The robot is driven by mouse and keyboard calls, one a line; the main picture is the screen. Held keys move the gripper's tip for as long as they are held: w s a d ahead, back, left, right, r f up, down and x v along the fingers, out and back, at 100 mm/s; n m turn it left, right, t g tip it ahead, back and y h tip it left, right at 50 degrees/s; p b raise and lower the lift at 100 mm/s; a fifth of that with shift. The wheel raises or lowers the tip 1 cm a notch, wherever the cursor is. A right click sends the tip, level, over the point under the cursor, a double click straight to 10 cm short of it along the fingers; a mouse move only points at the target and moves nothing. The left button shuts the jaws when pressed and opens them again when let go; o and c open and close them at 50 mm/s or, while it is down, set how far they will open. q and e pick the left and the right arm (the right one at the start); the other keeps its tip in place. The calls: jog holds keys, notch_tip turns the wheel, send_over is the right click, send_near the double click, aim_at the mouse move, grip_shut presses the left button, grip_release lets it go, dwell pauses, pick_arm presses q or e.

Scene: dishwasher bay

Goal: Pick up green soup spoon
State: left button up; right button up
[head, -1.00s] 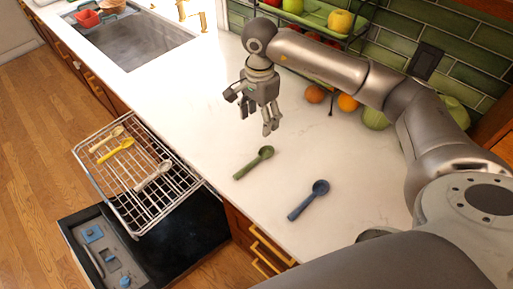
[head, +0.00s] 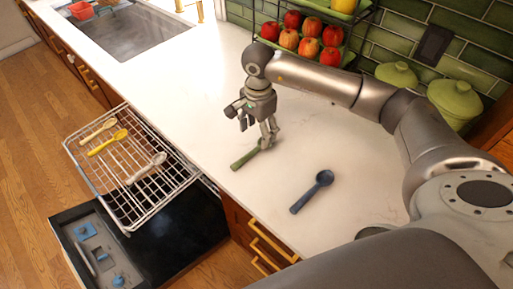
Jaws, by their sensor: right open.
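The green soup spoon (head: 243,160) lies on the white counter, its handle pointing toward the front edge. My right gripper (head: 256,138) is open, fingers down, over the bowl end of the green spoon and partly hiding it. I cannot tell whether the fingers touch the spoon. My left gripper is not in view.
A blue spoon (head: 311,192) lies to the right on the counter (head: 215,95). The pulled-out dishwasher rack (head: 150,195) holds two yellowish spoons (head: 107,142) and a grey-white one (head: 147,168). A fruit rack (head: 303,36) and green lidded pots (head: 455,102) stand at the back.

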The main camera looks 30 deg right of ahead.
aim_at(259, 146)
jog(key=shift+f, duration=0.7)
notch_tip(259, 146, down, 4)
jog(key=p, duration=0.3)
jog(key=shift+d, duration=0.15)
jog(key=shift+f, duration=0.55)
jog(key=c, duration=0.9)
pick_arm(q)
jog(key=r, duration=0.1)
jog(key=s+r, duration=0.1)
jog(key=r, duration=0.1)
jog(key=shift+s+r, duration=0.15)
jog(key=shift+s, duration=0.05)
pick_arm(e)
jog(key=shift+c, duration=0.5)
jog(key=shift+r, duration=0.1)
